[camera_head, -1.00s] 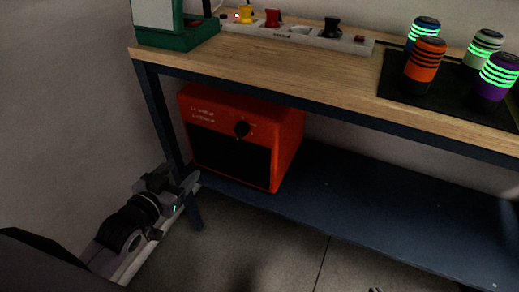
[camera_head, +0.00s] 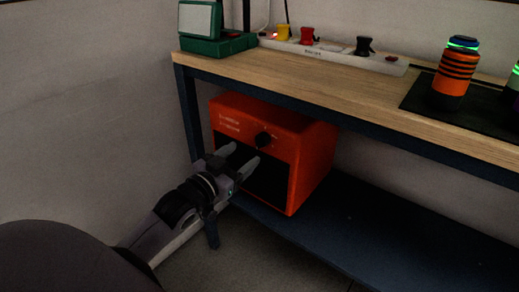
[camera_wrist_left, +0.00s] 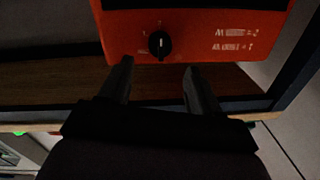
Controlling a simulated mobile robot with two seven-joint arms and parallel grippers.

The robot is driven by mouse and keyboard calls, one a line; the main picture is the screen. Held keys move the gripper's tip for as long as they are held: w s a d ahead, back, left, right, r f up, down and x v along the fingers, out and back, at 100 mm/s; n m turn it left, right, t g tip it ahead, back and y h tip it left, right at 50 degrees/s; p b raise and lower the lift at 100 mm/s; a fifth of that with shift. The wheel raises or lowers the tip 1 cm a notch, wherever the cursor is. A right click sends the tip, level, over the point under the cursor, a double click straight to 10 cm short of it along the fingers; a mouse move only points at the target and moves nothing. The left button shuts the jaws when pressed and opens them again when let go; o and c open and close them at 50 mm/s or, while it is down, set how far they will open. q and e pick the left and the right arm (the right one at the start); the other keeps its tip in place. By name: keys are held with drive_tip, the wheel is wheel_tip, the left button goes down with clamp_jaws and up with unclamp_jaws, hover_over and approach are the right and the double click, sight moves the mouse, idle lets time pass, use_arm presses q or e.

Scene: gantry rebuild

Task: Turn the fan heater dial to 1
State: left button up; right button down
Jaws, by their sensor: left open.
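The orange fan heater (camera_head: 305,145) stands on the dark lower shelf of the bench. Its black dial (camera_head: 263,140) is on the upper front face, above a dark grille. In the left wrist view the dial (camera_wrist_left: 159,43) shows a pale pointer line that runs vertically in the picture; the small marks around it are too faint to read. My left gripper (camera_head: 240,156) is open and empty in front of the heater, just left of and below the dial. In the left wrist view the fingertips (camera_wrist_left: 158,66) are spread on either side of the dial, apart from it. My right gripper is out of view.
The wooden benchtop (camera_head: 330,85) overhangs the heater. A bench leg (camera_head: 188,110) stands left of it. On top are a green device (camera_head: 215,45), a power strip (camera_head: 335,54) and an orange-and-black canister (camera_head: 454,75) on a black mat (camera_head: 420,100). The lower shelf (camera_head: 370,215) is clear right of the heater.

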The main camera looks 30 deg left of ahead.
sight(257, 143)
use_arm(q)
drive_tip(key=shift+w+b, duration=0.65)
drive_tip(key=shift+w, duration=2.5)
drive_tip(key=c, duration=1)
